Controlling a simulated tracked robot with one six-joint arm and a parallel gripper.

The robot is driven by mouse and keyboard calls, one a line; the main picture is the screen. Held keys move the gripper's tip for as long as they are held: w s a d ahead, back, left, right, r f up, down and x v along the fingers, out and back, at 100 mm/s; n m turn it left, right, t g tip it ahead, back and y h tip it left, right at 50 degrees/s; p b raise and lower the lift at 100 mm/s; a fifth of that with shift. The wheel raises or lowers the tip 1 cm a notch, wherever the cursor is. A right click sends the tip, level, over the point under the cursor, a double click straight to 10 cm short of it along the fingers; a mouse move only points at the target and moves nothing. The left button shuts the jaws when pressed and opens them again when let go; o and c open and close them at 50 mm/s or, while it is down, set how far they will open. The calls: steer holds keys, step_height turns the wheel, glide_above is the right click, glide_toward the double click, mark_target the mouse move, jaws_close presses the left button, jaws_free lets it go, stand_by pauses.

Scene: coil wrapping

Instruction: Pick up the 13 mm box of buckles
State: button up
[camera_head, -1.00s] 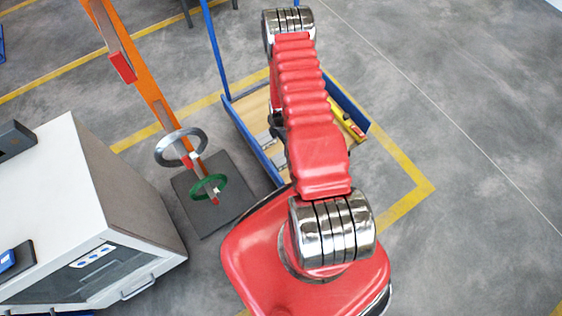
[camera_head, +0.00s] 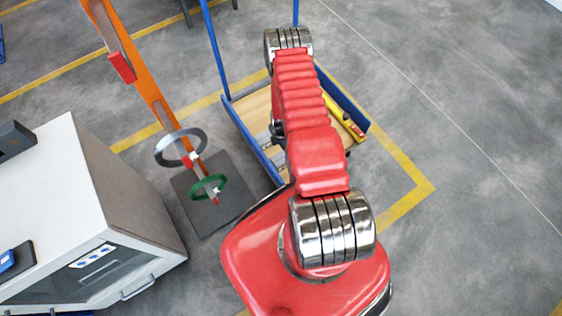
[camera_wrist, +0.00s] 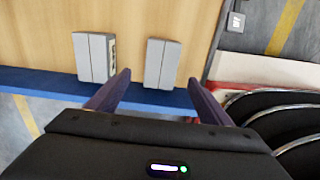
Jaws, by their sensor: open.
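Two light grey boxes lie on the wooden deck of the blue-edged cart in the wrist view. The left box (camera_wrist: 94,57) has a printed label on its right side. The right box (camera_wrist: 162,63) shows no readable label. I cannot tell which is the 13 mm box of buckles. My gripper (camera_wrist: 159,80) is open and empty, its two dark fingers spread on either side of the right box's near end as seen from the wrist. Whether the fingers are level with the box is unclear. In the head view my arm hides my gripper and much of the deck.
The cart's blue edge (camera_wrist: 150,96) runs under the fingers in the wrist view. A yellow tool (camera_head: 343,118) lies on the cart's right side. Left of the cart stand an orange post (camera_head: 138,70) with rings on a dark base and a white cabinet (camera_head: 75,190). Floor at right is clear.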

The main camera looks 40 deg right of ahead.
mark_target(282, 158)
steer(key=shift+f, duration=2)
steer(key=shift+f, duration=0.1)
steer(key=shift+d+f, duration=0.15)
steer(key=shift+f, duration=2.35)
steer(key=c, duration=1.5)
